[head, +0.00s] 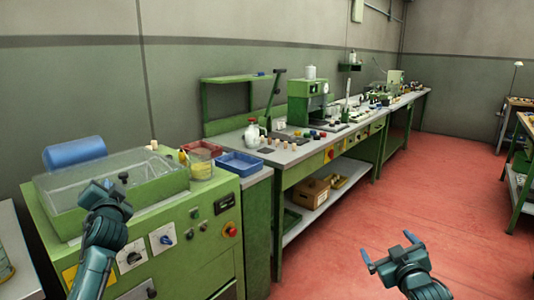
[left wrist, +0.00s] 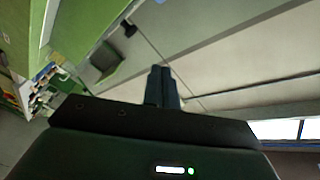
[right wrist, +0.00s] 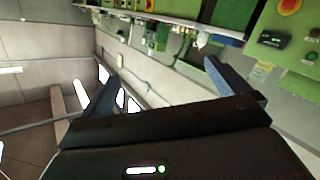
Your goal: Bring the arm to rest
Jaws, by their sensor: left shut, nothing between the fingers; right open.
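My left gripper (head: 104,187) is in front of the green machine's clear-lidded top at the left of the head view. Its two fingers are shut together with nothing between them, as the left wrist view (left wrist: 163,82) shows. My right gripper (head: 389,251) is over the red floor at the lower right, apart from any bench. Its fingers are spread and empty in the head view and in the right wrist view (right wrist: 160,62).
The green machine (head: 197,264) with knobs stands at the left. A blue tray (head: 239,170) sits beside a red-rimmed box (head: 201,149). A long workbench (head: 286,178) with corks and tools runs along the wall. The red floor (head: 440,200) is open at the right.

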